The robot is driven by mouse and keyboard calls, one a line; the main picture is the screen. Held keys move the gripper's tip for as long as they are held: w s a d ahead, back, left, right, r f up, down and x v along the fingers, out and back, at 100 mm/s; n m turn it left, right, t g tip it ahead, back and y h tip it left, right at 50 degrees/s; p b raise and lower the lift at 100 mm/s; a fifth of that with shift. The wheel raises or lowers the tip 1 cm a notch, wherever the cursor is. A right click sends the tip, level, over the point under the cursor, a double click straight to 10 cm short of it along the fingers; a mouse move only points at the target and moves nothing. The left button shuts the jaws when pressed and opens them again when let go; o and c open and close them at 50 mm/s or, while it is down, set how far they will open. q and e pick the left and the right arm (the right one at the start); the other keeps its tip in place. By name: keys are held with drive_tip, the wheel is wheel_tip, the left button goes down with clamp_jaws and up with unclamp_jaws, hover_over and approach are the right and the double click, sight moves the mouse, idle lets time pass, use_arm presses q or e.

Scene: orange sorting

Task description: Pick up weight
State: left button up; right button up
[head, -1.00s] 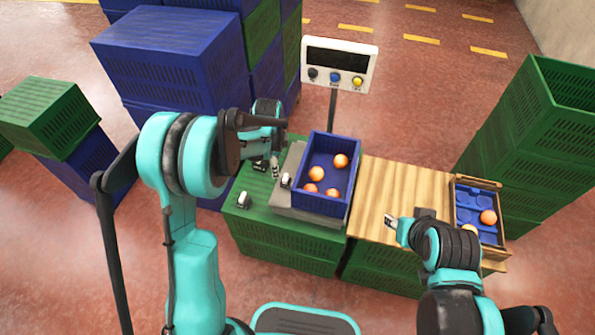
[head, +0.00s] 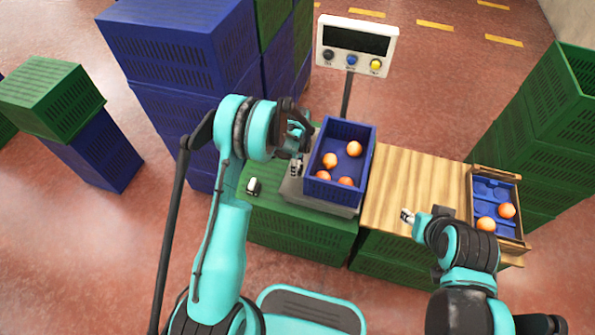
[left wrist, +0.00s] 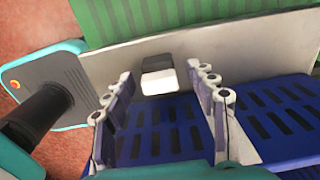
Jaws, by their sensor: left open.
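A small black-and-white weight (left wrist: 158,76) sits on the bare grey plate of the scale (left wrist: 100,72), beside the blue crate (left wrist: 165,135). My left gripper (left wrist: 163,86) is open and empty, its fingers spread to either side of the weight in the left wrist view. In the head view my left gripper (head: 297,165) hangs at the left side of the blue crate (head: 345,190), and the weight on the plate cannot be made out clearly there. Another weight (head: 253,187) stands on the green crates (head: 275,200). My right gripper (head: 407,215) is over the wooden board, its jaws unclear.
The blue crate on the scale holds several oranges (head: 354,149). The scale's display (head: 357,45) stands behind it on a post. A wooden tray (head: 512,240) with oranges lies right on the board (head: 400,190). Tall blue crates (head: 180,60) stand behind my left arm.

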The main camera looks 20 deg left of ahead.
use_arm(q)
drive_tip(key=shift+c, duration=1.3)
clamp_jaws()
